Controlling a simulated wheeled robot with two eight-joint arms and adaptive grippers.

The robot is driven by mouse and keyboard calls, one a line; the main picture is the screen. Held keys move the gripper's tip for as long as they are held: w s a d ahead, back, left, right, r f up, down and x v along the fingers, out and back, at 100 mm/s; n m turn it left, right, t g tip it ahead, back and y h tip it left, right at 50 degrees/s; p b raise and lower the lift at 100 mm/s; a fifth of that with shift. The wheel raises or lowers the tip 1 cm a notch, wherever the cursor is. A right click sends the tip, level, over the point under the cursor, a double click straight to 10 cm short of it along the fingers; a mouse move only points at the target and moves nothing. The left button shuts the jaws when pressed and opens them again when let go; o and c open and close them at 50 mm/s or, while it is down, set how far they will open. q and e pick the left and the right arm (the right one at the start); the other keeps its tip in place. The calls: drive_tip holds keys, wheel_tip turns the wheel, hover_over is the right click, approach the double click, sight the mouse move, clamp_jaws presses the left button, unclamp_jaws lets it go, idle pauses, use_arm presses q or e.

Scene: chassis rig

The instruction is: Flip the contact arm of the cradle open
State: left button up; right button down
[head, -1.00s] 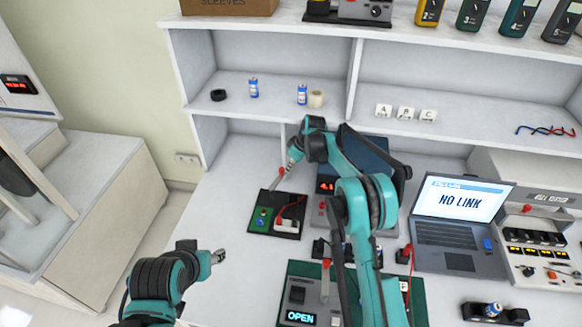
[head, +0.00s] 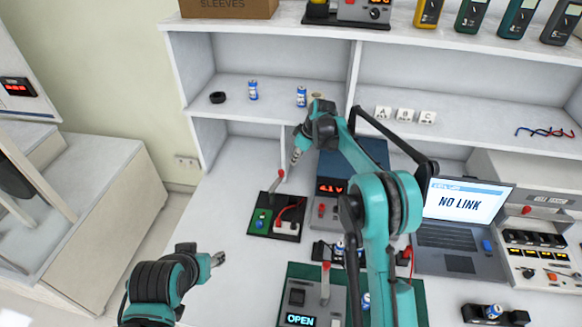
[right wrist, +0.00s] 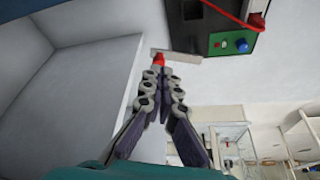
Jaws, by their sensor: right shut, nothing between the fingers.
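A small black and green board (head: 262,225), which looks like the cradle, lies on the bench left of centre. A grey arm with a red tip (head: 280,174) stands up from its back edge. In the right wrist view the red tip (right wrist: 159,60) shows just beyond my fingertips, with the board (right wrist: 218,42) behind it. My right gripper (head: 295,158) is shut and empty, close to the red tip; I cannot tell whether they touch. My left gripper (head: 218,259) hangs over the front left, away from the board; its fingers are too small to judge.
A fixture reading OPEN (head: 300,320) with a red-topped lever (head: 325,270) stands in front. A red-display meter (head: 328,188) is right of the board. A laptop (head: 460,205) reads NO LINK. The shelf (head: 230,100) stands behind. Bench left of the board is clear.

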drive_tip(key=shift+v, duration=1.75)
